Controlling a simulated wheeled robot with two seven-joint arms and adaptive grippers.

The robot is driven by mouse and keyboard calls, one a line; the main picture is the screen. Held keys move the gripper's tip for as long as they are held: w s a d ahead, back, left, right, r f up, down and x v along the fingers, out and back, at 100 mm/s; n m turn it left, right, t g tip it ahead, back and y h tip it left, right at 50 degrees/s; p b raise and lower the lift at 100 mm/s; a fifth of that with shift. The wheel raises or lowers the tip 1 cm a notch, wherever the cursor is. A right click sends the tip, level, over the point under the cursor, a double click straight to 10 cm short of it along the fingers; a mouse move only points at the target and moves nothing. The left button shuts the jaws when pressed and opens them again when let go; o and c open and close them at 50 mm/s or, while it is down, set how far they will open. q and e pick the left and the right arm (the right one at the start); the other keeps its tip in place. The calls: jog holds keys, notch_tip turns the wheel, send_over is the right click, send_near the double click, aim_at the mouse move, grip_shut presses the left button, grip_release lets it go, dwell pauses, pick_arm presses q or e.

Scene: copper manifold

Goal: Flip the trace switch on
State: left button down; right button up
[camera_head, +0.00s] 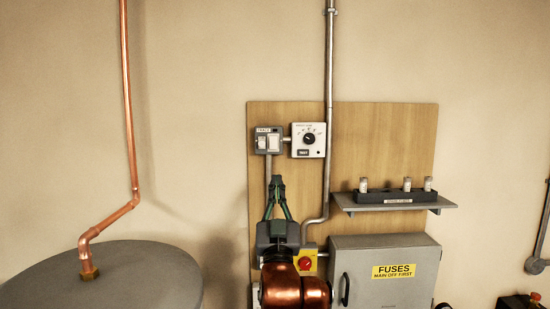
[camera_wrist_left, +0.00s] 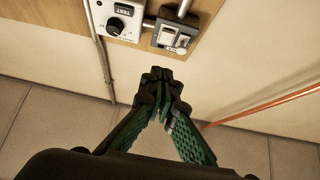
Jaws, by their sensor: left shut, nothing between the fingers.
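The trace switch (camera_head: 268,141) is a grey box with a pale rocker and a label reading TRACE, on the upper left of the wooden board. It also shows in the left wrist view (camera_wrist_left: 172,36), at the top, upside down. My left gripper (camera_head: 277,181) is shut and empty, its fingertips below the switch in the head view. In the left wrist view the shut fingertips (camera_wrist_left: 157,76) are apart from the switch in the picture. Whether the rocker is on or off is too small to tell. My right gripper is not in view.
A white dial box (camera_head: 308,140) is just right of the switch. A yellow and red rotary switch (camera_head: 305,263) and a grey fuse box (camera_head: 388,270) sit lower. A shelf (camera_head: 393,203) holds several fuses. A vertical conduit (camera_head: 329,70) passes the dial box. A grey tank (camera_head: 105,272) stands left.

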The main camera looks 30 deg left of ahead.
aim_at(276, 145)
pick_arm(q)
jog(key=p+x, duration=0.2)
jog(key=x, duration=0.2)
jog(key=f+p+x, duration=0.1)
jog(key=p+x, duration=0.1)
jog(key=x, duration=0.2)
jog(key=w+p+x, duration=0.1)
jog(key=p+x, duration=0.1)
jog(key=x, duration=0.2)
jog(key=shift+a+f, duration=0.25)
jog(key=shift+w+a+f+p, duration=0.2)
jog(key=shift+w+a+p, duration=0.2)
jog(key=shift+w, duration=0.15)
jog(key=shift+s+d, duration=0.1)
jog(key=shift+d, duration=0.05)
